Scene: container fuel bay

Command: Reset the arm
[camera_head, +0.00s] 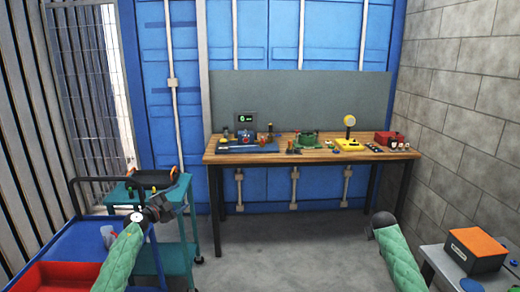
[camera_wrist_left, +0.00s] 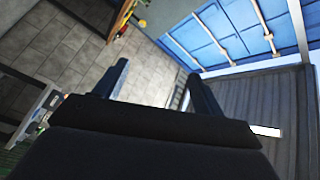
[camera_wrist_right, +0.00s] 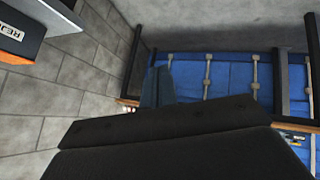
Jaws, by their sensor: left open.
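My left arm comes in from the lower left in a green sleeve. Its dark gripper (camera_head: 168,202) is above the blue cart, in front of the teal cart. In the left wrist view the two fingers of my left gripper (camera_wrist_left: 160,85) stand apart with nothing between them. My right arm shows as a green sleeve at the lower right of the head view, with its dark end over the floor. In the right wrist view the dark fingers of my right gripper (camera_wrist_right: 157,85) show near the middle, and I cannot tell their gap.
A blue cart (camera_head: 75,242) with a red bin (camera_head: 55,277) and a teal cart (camera_head: 178,228) stand at the left. A wooden workbench (camera_head: 300,157) with devices stands against the blue container wall. A side table (camera_head: 432,257) with an orange-topped box (camera_head: 478,246) is at right. The floor between is clear.

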